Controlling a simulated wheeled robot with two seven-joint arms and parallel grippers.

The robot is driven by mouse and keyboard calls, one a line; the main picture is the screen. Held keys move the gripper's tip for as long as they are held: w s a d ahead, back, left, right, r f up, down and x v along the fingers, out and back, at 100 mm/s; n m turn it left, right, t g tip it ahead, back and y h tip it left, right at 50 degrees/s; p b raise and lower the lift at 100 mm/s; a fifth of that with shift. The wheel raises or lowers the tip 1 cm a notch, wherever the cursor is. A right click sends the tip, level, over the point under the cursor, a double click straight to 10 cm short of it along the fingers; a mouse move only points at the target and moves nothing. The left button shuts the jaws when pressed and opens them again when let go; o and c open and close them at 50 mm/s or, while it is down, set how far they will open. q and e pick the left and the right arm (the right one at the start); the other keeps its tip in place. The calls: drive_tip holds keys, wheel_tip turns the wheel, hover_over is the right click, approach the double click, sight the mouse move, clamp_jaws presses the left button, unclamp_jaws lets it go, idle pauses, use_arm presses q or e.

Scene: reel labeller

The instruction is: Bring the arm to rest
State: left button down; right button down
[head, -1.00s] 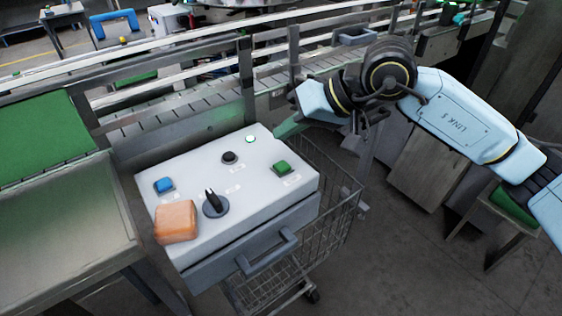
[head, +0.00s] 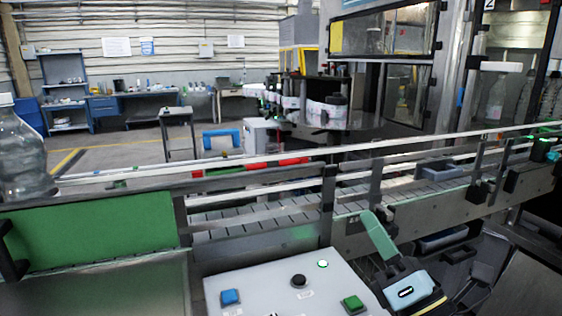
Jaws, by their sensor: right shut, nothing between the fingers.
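My right gripper (head: 377,234) shows at the lower right in the head view, its pale green fingers shut and empty. It is raised beside the right back corner of the grey control box (head: 262,284), in front of the conveyor. Part of my light blue right arm shows below it; the rest is cut off by the frame. The box top bears a blue button (head: 230,297), a black knob (head: 299,281), a green button (head: 352,304) and a lit round lamp (head: 323,264). The box's front is out of frame. My left gripper is not in view.
A conveyor (head: 262,217) with metal rails runs across behind the box. A green panel (head: 95,232) and a clear bottle (head: 20,150) are at the left. A machine with glass doors (head: 385,35) stands behind. Open floor lies beyond the conveyor.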

drive_tip(key=s+d+f+m+g+h, duration=0.2)
drive_tip(key=d+f+m+g+h, duration=0.3)
drive_tip(key=f+m, duration=0.6)
drive_tip(key=s+d+f+m+g+h, duration=0.25)
drive_tip(key=d+f+m+h, duration=0.35)
drive_tip(key=f+m, duration=0.45)
drive_tip(key=s+a+f+m+g+y, duration=0.1)
drive_tip(key=s+a+f+m+g, duration=0.2)
drive_tip(key=s+f+m+g, duration=1)
drive_tip(key=s+f+n, duration=0.2)
drive_tip(key=s+f, duration=0.1)
drive_tip(key=f, duration=1)
drive_tip(key=s+f+n, duration=0.2)
drive_tip(key=s+f, duration=0.2)
drive_tip(key=f, duration=0.9)
drive_tip(key=s+d+f, duration=0.3)
drive_tip(key=s+f, duration=1)
drive_tip(key=s, duration=0.2)
drive_tip(key=shift+s+f, duration=0.35)
